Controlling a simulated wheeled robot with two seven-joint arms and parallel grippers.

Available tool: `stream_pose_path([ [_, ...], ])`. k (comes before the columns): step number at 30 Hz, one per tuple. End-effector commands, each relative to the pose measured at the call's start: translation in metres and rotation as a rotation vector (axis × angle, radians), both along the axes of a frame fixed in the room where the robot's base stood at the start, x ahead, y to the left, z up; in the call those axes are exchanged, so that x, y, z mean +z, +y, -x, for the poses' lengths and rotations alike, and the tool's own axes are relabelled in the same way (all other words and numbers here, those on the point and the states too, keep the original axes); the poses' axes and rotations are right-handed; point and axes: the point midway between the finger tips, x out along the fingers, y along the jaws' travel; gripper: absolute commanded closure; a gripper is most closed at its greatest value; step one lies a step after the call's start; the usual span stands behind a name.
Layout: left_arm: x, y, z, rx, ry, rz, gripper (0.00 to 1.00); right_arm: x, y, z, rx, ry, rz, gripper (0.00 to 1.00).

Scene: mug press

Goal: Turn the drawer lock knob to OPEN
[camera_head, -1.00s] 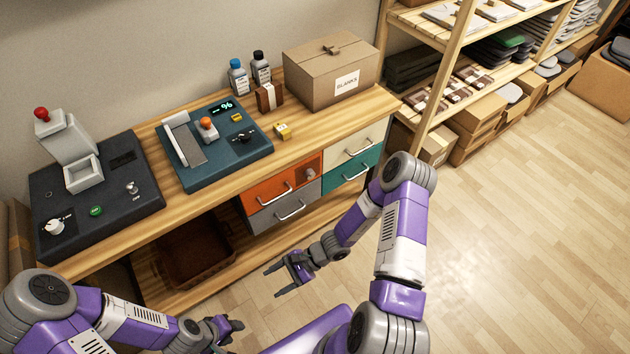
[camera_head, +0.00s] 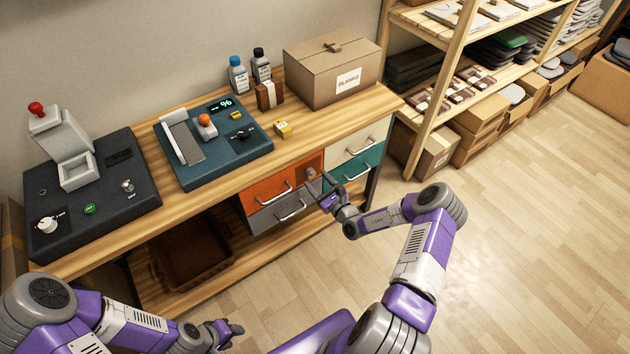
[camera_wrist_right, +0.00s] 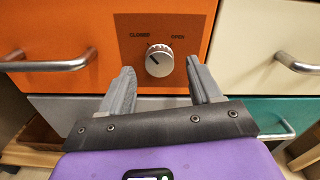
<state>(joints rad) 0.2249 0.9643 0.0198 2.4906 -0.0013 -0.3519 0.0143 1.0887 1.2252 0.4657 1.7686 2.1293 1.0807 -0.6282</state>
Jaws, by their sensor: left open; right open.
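The lock knob (camera_wrist_right: 159,61) is a round silver dial on a brown plate on the orange drawer (camera_wrist_right: 75,25). Its dark mark points up and left, toward the printed word CLOSED; OPEN is printed at the upper right. In the head view the knob (camera_head: 310,173) sits at the right end of the orange drawer (camera_head: 272,190). My right gripper (camera_wrist_right: 162,88) is open, its fingers on either side of and below the knob in the picture, with no contact visible. In the head view my right gripper (camera_head: 321,189) is close to the drawer front. My left gripper (camera_head: 232,332) is open and empty, low at the left.
A grey drawer (camera_head: 277,214) lies below the orange one, with cream (camera_head: 352,143) and teal (camera_head: 357,170) drawers to the right. Their bar handles stick out. A cardboard box (camera_head: 331,73) and two control panels stand on the wooden bench (camera_head: 225,179). The floor at right is clear.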

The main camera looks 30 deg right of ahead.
Motion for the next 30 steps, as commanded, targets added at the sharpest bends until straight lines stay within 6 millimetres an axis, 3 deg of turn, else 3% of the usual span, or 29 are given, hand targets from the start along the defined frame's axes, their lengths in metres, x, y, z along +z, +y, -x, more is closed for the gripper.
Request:
stream_pose_path([
  [6,-0.007,0.000,0.000,0.000,0.000,0.000,0.57,0.000,0.002,-0.019,0.001,0.000,0.000,0.37],
  [14,-0.006,0.000,0.000,0.000,0.000,0.000,0.57,0.000,0.002,-0.020,0.002,0.000,0.000,0.37],
  [25,-0.006,0.000,0.000,0.000,0.000,0.000,0.57,0.000,0.002,-0.019,0.003,0.001,0.000,0.92],
  [30,-0.005,0.000,0.000,0.000,0.000,0.000,0.57,0.000,0.002,-0.019,0.003,0.002,-0.007,0.93],
])
